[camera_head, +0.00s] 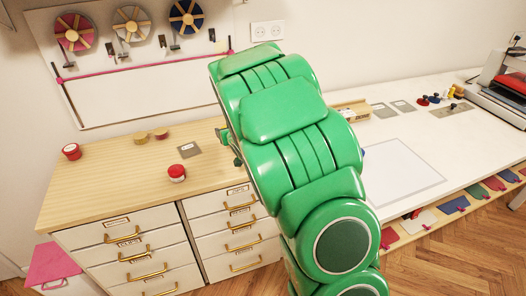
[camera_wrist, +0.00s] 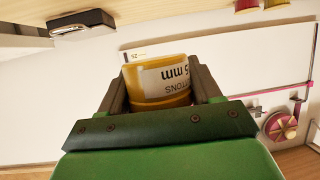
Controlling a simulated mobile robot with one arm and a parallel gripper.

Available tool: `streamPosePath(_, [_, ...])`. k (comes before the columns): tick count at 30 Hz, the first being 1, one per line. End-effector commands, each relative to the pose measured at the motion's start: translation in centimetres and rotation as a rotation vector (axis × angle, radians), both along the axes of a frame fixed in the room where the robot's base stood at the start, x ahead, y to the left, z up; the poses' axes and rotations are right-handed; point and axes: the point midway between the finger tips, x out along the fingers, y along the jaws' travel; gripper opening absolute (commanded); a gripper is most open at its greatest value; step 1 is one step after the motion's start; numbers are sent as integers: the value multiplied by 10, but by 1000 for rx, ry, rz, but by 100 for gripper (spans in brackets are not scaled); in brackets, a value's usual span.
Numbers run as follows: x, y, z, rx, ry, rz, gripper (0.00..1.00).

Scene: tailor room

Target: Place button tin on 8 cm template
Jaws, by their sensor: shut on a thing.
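My gripper (camera_wrist: 160,88) is shut on a yellow button tin (camera_wrist: 142,84). The tin sits between the two dark fingers in the wrist view. Its white label reads "BUTTONS" and a size ending in "5 mm", upside down in that view. In the head view my green arm hides the held tin and most of the gripper. I cannot read which one is the 8 cm template.
A pale mat (camera_head: 405,172) lies on the white table. A red-topped machine (camera_head: 508,88) is at far right. Spools (camera_head: 74,33) hang on the wall.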

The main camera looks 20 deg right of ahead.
Motion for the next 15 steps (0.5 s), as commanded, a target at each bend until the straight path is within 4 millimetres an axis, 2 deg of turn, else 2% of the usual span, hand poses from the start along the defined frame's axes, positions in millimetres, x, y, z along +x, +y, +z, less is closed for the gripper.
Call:
streamPosePath(1, [-1, -9, 5, 0, -2, 14, 30])
streamPosePath(8, [-12, -32, 20, -2, 1, 111, 30])
streamPosePath(15, [-34, -53, 32, -1, 0, 220, 30])
